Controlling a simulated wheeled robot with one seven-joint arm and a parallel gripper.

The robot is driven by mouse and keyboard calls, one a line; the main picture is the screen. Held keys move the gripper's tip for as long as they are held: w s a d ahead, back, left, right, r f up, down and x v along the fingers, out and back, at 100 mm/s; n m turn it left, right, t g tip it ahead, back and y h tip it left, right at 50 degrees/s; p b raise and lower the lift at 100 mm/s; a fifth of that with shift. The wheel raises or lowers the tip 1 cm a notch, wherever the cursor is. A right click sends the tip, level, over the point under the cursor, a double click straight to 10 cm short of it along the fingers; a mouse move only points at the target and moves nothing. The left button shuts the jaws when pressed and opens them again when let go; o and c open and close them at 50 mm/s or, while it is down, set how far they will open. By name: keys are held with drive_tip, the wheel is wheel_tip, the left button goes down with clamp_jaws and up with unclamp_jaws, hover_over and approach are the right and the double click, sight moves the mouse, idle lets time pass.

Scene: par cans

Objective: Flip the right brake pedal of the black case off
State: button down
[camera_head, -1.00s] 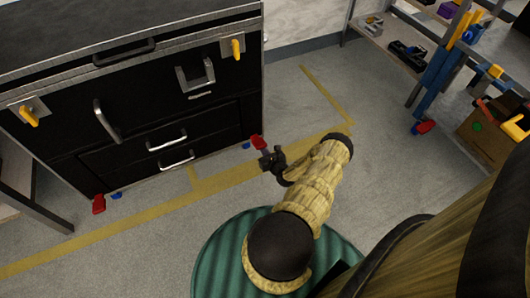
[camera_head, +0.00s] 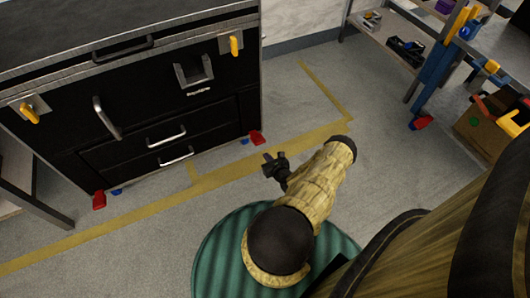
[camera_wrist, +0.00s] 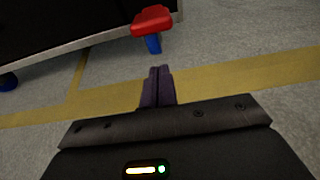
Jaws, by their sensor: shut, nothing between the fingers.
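The black case (camera_head: 150,118) stands at the left in the head view, with silver handles and yellow latches. Its right brake pedal (camera_head: 256,137) is red and sticks out at the lower right corner, near the floor. The pedal also shows at the top of the wrist view (camera_wrist: 152,20), above a blue caster. My gripper (camera_head: 271,160) is low over the floor, in front of the pedal and apart from it. In the wrist view my gripper (camera_wrist: 159,70) has its fingers together, with nothing between them, just below the pedal in the picture.
A second red pedal (camera_head: 99,200) is at the case's lower left corner. Yellow tape (camera_head: 150,207) marks the open floor. A shelf unit with a blue post (camera_head: 436,75) and a cardboard box (camera_head: 478,130) stand at the right. A table leg (camera_head: 45,205) is at the far left.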

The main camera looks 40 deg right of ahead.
drive_tip(key=p+v, duration=0.1)
drive_tip(key=v, duration=0.1)
drive_tip(key=r+p+v, duration=0.1)
drive_tip(key=v, duration=0.2)
drive_tip(key=shift+w+d, duration=0.15)
drive_tip(key=shift+d, duration=0.05)
drive_tip(key=shift+w, duration=0.1)
